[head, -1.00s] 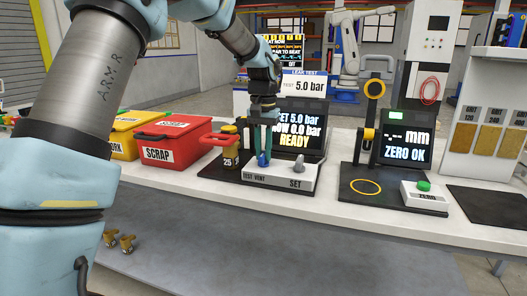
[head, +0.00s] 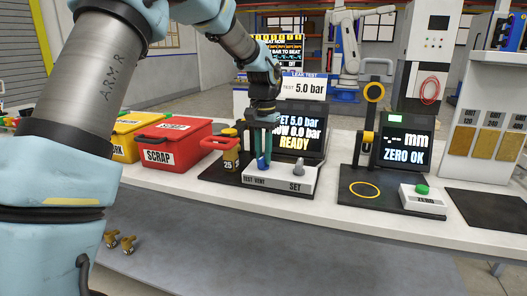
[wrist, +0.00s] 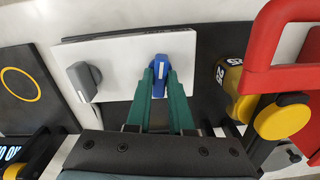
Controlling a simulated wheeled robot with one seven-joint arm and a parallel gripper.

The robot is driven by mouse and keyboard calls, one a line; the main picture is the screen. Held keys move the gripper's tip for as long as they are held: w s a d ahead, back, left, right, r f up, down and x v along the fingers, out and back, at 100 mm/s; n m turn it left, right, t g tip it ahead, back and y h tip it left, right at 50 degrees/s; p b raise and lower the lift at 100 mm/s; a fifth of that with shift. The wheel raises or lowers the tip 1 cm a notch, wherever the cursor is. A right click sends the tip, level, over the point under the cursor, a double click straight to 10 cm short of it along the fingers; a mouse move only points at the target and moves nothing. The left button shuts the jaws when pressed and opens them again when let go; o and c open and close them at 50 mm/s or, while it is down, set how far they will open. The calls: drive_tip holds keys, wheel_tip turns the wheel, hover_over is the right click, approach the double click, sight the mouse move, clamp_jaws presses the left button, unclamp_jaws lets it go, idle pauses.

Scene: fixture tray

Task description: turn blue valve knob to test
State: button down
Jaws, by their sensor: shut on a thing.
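The blue valve knob (head: 262,164) is at the left end of the white panel (head: 285,180) of the leak tester, above the TEST VENT lettering. My gripper (head: 264,154) points down over it, with its green fingers at the knob's sides. In the wrist view the blue knob (wrist: 161,75) sits between the fingertips of my gripper (wrist: 160,82), and the fingers are shut on it. The knob's blue body carries a white mark. Its lower part is hidden by the fingers, and I cannot tell exactly which word it points to.
A grey knob (head: 296,169) stands at the right of the panel, by SET. The tester screen (head: 298,129) behind reads READY. A gauge stand (head: 366,150) is right.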

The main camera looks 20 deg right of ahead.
drive_tip(key=m+p, duration=0.2)
drive_tip(key=m, duration=0.2)
drive_tip(key=shift+r+p, duration=0.15)
drive_tip(key=shift+p, duration=0.15)
drive_tip(key=shift+d+m+p, duration=0.1)
drive_tip(key=shift+m+p, duration=0.8)
drive_tip(key=shift+m, duration=1.1)
drive_tip(key=c, duration=0.8)
unclamp_jaws()
wheel_tip(320, 180, up, 11)
drive_tip(key=b, duration=0.1)
drive_tip(key=shift+f+b, duration=0.2)
drive_tip(key=shift+b, duration=0.2)
